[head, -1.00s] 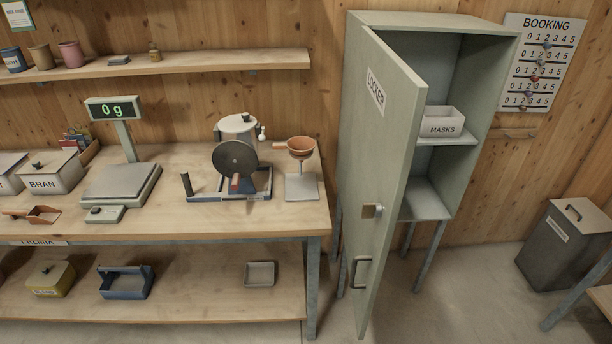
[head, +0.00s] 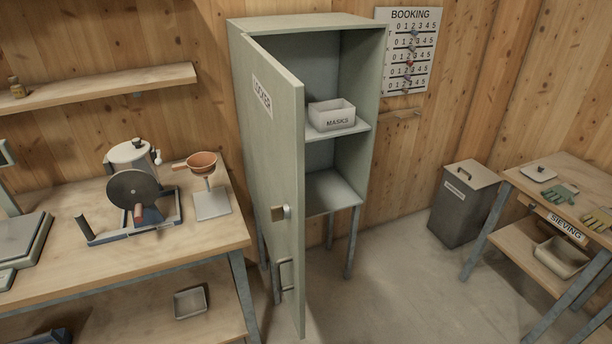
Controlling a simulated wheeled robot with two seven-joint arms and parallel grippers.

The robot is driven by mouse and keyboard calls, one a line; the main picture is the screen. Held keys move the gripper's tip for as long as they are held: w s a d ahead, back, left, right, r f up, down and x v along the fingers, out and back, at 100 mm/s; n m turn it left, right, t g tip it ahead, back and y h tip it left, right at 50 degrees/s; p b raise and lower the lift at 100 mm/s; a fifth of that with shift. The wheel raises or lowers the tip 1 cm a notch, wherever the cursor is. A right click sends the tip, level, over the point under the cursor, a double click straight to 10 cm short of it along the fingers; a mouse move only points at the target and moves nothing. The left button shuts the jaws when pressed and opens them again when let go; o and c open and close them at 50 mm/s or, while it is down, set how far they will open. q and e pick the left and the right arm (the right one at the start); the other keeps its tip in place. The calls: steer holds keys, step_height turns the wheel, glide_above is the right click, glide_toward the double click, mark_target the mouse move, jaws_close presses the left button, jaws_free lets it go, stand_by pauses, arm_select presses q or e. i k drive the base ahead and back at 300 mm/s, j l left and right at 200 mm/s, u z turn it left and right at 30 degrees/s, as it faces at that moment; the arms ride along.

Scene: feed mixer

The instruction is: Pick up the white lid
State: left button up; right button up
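A small white lid (head: 538,173) with a dark knob lies flat on the top of the sieving table (head: 562,166) at the right of the head view. A second white top with a dark knob sits on the white drum (head: 132,158) on the left bench; I cannot tell whether it is a separate lid. Neither of my grippers is in view.
Green gloves (head: 561,193) and yellow gloves (head: 597,219) lie near the lid. A grey bin (head: 462,203) stands left of that table. The locker (head: 274,180) has its door open into the room. Bare floor (head: 400,285) lies between locker and table.

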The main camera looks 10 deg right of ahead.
mark_target(538, 172)
steer(key=z, duration=1.65)
steer(key=i+z, duration=0.1)
steer(key=i, duration=0.2)
